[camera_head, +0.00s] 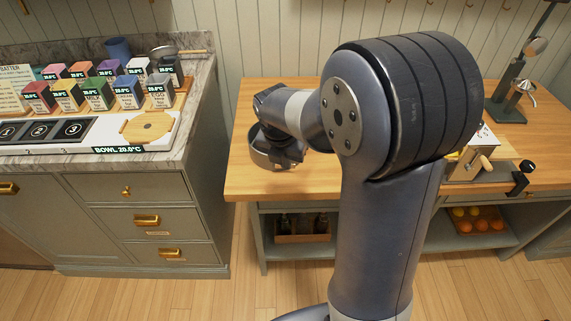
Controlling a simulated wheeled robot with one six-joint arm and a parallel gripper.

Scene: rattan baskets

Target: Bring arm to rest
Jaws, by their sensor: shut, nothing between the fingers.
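My arm fills the middle and right of the head view, with a thick grey-blue link standing upright and a large dark ribbed joint at its top. From that joint the arm bends left to a smaller wrist part over the left end of the wooden table (310,180).
A marble-topped counter (185,145) at left holds several coloured boxes (97,94), a blue cup (118,48) and a round wooden board (147,127). A stand with a metal lever (513,90) is at the table's right. Oranges in a tray (478,223) sit below. Floor in front is clear.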

